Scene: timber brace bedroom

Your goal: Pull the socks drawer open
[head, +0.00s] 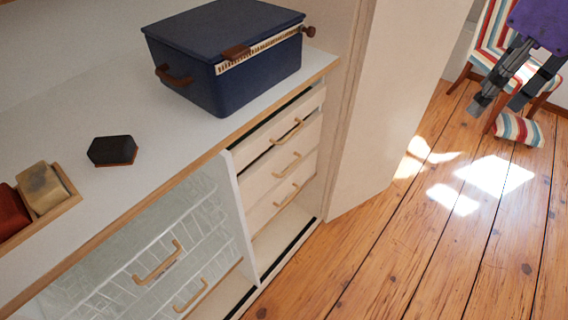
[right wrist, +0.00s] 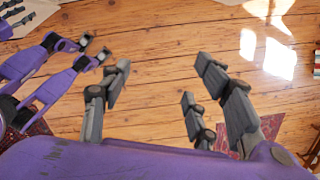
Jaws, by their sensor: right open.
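A white cabinet (head: 233,172) in the head view has three cream drawers with wooden handles: a top one (head: 270,133), a middle one (head: 272,166) and a bottom one (head: 270,200). Two see-through mesh drawers, an upper one (head: 120,268) and a lower one (head: 216,275), are to their left. I see no socks or label marking the socks drawer. My right gripper (head: 498,103) is open and empty, well right of the drawers; its fingers are apart in the right wrist view (right wrist: 163,75). My left gripper (right wrist: 55,30) shows there with fingers spread.
A dark blue box (head: 225,60), a small black block (head: 112,150) and a wooden tray (head: 60,209) stand on the cabinet top. A pale door panel (head: 390,90) stands between the drawers and my right gripper. A striped chair (head: 490,45) is behind it.

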